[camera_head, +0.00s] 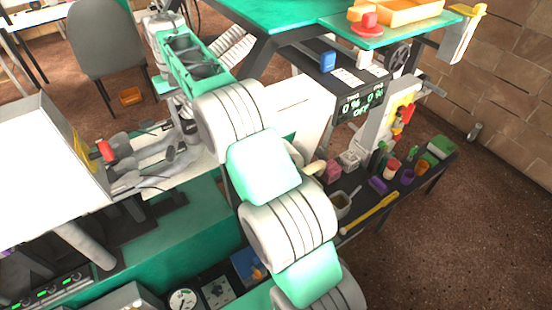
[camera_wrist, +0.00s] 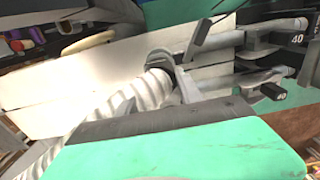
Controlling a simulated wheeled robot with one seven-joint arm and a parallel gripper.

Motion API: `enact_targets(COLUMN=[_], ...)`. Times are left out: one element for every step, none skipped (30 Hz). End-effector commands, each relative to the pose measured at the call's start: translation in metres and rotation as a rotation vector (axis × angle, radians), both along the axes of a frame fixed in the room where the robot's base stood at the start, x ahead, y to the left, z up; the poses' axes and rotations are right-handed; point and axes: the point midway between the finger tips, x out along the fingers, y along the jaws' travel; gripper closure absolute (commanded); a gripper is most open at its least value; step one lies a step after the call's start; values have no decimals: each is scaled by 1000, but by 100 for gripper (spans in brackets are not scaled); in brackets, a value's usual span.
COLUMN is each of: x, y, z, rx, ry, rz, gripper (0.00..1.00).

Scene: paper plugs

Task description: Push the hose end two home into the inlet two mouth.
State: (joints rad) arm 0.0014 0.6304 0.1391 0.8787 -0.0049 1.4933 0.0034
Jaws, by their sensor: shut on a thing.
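A white ribbed hose (camera_wrist: 125,97) runs up from the lower left in the wrist view to a dark collar (camera_wrist: 158,60) at its end. My gripper (camera_wrist: 188,62) is shut on this hose end, just past the collar. The tip is partly hidden by the fingers. I cannot tell which is inlet two, or whether the hose end touches a mouth.
A pale panel (camera_wrist: 75,75) stands close behind the hose. In the head view, a dark bench (camera_head: 428,177) with cups and tools lies right of my arm. A green-topped table (camera_head: 270,12) stands at the back, and a grey chair (camera_head: 108,45) at the left.

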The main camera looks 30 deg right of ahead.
Motion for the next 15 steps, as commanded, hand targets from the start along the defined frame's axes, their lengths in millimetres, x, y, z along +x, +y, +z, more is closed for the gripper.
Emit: enact_targets(x=[0, 0, 0, 0, 0, 0, 0, 0, 0, 0, 0, 0, 0, 0, 0], y=[0, 0, 0, 0, 0, 0, 0, 0, 0, 0, 0, 0, 0, 0, 0], z=[-1, -2, -3, -3, -4, -5, -6, -6, -7, -8, -8, -9, -10, -11, -12], rx=[0, 0, 0, 0, 0, 0, 0, 0, 0, 0, 0, 0, 0, 0, 0], ry=[-1, -1, -1, -1, -1, -1, -1, -1, -1, -1, -1, -1, -1, -1, -1], rz=[0, 0, 0, 0, 0, 0, 0, 0, 0, 0, 0, 0, 0, 0, 0], gripper=[100, 100, 100, 100, 100, 100, 100, 100, 100, 100, 100, 100, 100, 100, 100])
